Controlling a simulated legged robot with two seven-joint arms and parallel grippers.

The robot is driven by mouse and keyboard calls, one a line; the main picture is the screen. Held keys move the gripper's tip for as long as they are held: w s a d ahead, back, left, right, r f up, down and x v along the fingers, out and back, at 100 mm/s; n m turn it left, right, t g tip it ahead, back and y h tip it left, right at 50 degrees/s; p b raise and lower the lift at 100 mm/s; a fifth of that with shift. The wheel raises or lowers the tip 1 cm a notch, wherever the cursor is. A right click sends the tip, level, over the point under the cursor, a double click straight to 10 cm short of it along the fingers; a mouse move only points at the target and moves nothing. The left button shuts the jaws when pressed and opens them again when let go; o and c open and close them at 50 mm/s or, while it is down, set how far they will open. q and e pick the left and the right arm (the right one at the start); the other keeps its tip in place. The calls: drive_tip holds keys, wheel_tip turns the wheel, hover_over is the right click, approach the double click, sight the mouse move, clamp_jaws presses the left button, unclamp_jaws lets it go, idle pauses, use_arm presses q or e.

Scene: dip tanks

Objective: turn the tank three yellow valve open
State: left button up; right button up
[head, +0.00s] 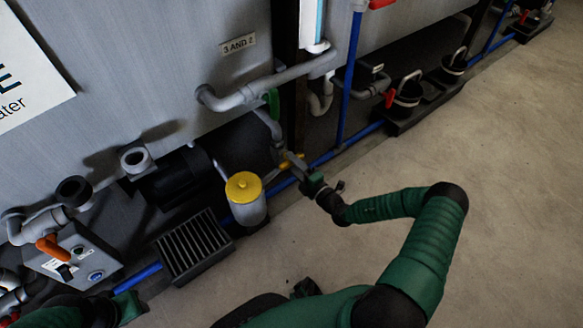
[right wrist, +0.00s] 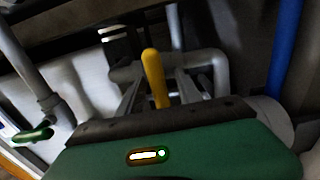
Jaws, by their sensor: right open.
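The yellow valve handle (head: 285,163) sits low by the grey pipework under the tank labelled "3 AND 2". My right gripper (head: 293,162) reaches it from the right. In the right wrist view the yellow handle (right wrist: 154,78) stands upright between the two grey fingers of my open right gripper (right wrist: 156,88). The fingers show a gap on either side, and whether either touches the handle is unclear. The valve body is mostly hidden behind the gripper. At the bottom left of the head view, part of my left arm shows, and its jaws cannot be made out.
A grey canister with a yellow lid (head: 244,186) stands left of my gripper, beside a black grated box (head: 193,246). A blue pipe (head: 352,140) runs along the tank's foot. A green handle (head: 273,103) hangs above the valve. The floor (head: 500,200) to the right is clear.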

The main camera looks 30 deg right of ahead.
drive_tip(key=shift+w+r, duration=0.1)
drive_tip(key=shift+w, duration=0.35)
clamp_jaws()
